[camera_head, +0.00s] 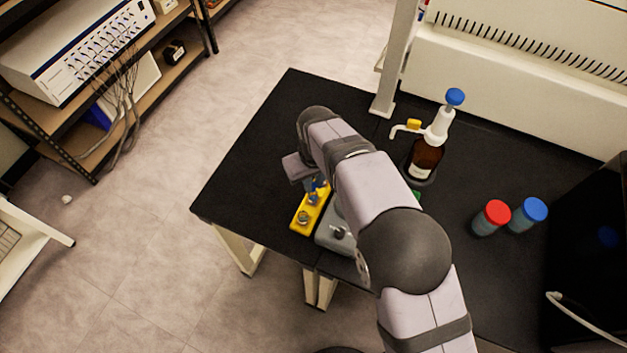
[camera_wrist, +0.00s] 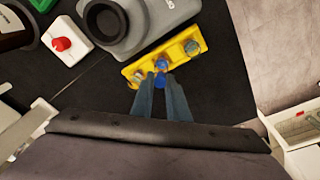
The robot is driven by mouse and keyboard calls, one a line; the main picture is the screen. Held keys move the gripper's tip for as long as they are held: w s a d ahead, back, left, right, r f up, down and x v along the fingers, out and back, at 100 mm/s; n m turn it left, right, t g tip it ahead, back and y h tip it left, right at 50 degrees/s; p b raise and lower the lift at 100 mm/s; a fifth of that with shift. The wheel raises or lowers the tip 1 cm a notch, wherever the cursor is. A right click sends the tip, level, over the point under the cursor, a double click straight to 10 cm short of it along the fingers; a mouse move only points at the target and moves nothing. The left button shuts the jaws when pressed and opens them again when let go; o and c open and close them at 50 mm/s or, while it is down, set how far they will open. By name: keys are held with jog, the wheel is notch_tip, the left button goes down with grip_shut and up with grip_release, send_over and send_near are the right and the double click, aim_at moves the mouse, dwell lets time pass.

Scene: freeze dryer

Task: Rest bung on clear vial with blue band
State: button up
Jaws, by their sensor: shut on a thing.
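A yellow rack (camera_wrist: 165,58) lies on the black bench and also shows in the head view (camera_head: 300,226). It holds small vials, one near its left end (camera_wrist: 138,76) and one near its right end (camera_wrist: 192,47) in the wrist view. A blue-topped or blue-banded piece (camera_wrist: 161,64) shows at the rack's middle. My gripper (camera_wrist: 160,80) is shut on a small blue thing, seemingly the bung, at the near edge of the rack in this view. The fingers partly hide it. I cannot tell whether it touches a vial.
A grey device (camera_wrist: 130,30) stands right beside the rack. A box with a red knob (camera_wrist: 62,44) is further left. A brown bottle with a dispenser (camera_head: 425,155) and red-lidded (camera_head: 492,217) and blue-lidded (camera_head: 528,214) jars stand on the bench. The bench's far left is clear.

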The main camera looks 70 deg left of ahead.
jog(key=shift+f+b, duration=0.3)
jog(key=shift+f, duration=0.35)
dwell(0.6)
jog(key=o, duration=1.3)
jog(key=shift+r, duration=0.2)
jog(key=shift+r+p, duration=2)
jog(key=shift+r, duration=0.85)
